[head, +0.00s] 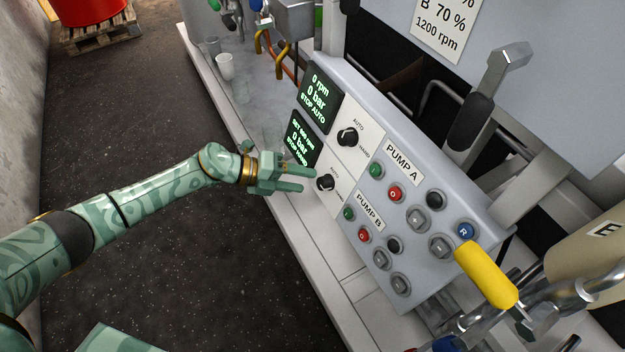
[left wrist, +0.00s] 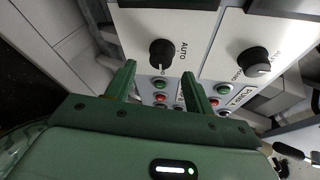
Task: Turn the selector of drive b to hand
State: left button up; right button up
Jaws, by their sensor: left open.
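The selector of drive B is a black round knob (head: 326,182) on the white strip beside the PUMP B label (head: 369,211). It also shows in the left wrist view (left wrist: 162,53), just beyond the fingertips, with AUTO printed beside it. The selector of drive A (head: 347,137) is a like knob farther up the panel. My right gripper is out of view.
Displays (head: 319,96) lie left of the selectors. Green, red and grey buttons (head: 395,193) fill the panel's right. A yellow-handled lever (head: 486,275) and a metal lever (head: 488,95) stick out nearby. A red drum (head: 92,9) stands on a pallet. Open floor lies left.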

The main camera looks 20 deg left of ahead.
pick_arm(q)
jog(key=p+v, duration=0.2)
jog(key=v, duration=0.9)
jog(key=shift+s+a, duration=0.15)
jog(key=shift+a, duration=0.15)
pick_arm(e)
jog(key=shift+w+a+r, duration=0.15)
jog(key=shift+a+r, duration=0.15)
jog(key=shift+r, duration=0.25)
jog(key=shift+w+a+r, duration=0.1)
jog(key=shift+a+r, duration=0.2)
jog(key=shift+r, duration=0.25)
